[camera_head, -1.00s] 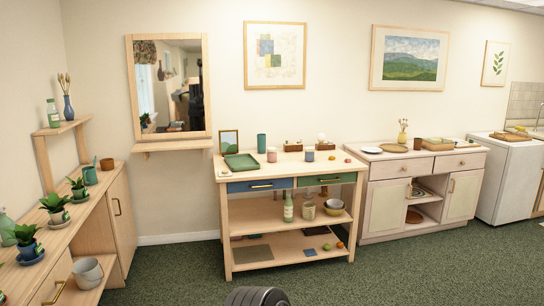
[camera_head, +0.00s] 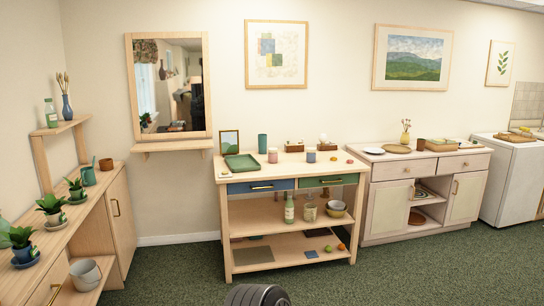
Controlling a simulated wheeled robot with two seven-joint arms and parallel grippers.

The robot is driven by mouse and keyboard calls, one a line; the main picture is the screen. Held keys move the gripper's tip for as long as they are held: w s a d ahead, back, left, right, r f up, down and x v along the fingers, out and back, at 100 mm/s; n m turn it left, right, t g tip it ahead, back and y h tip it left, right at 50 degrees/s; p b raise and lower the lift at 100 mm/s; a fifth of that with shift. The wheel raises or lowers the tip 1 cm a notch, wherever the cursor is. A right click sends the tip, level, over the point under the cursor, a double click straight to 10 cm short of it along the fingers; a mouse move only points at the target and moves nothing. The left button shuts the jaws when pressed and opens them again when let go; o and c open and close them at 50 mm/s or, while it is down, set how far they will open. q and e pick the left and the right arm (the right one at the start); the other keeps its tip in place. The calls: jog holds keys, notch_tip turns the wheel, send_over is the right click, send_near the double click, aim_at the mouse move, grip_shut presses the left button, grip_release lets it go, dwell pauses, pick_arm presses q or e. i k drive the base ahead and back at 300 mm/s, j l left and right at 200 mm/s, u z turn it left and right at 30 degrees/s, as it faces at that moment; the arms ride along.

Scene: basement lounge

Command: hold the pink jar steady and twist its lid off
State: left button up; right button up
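A small pink jar (camera_head: 273,156) stands upright on the top of the light wooden workbench (camera_head: 235,176), across the room. Its lid is too small to make out from here. A blue-grey jar (camera_head: 311,156) of similar size stands to its right. Neither of my grippers is in view, and nothing is seen touching the pink jar.
A green tray (camera_head: 242,163), a tall green cup (camera_head: 262,143) and small wooden boxes (camera_head: 294,147) share the bench top. A sideboard (camera_head: 388,210) stands to the right and a plant shelf (camera_head: 85,219) to the left. Green carpet (camera_head: 180,270) before the bench looks clear.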

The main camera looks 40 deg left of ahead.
aim_at(273, 158)
jog(key=i+j, duration=0.3)
jog(key=i, duration=0.3)
jog(key=i+j+u, duration=0.15)
jog(key=i+j, duration=0.2)
jog(key=i, duration=0.2)
jog(key=i+j, duration=0.2)
jog(key=i, duration=0.4)
jog(key=i+j+u, duration=0.1)
jog(key=i+j, duration=0.15)
jog(key=i, duration=0.35)
jog(key=i+j, duration=0.2)
jog(key=i, duration=0.4)
jog(key=i+j+u, duration=0.15)
jog(key=i, duration=0.45)
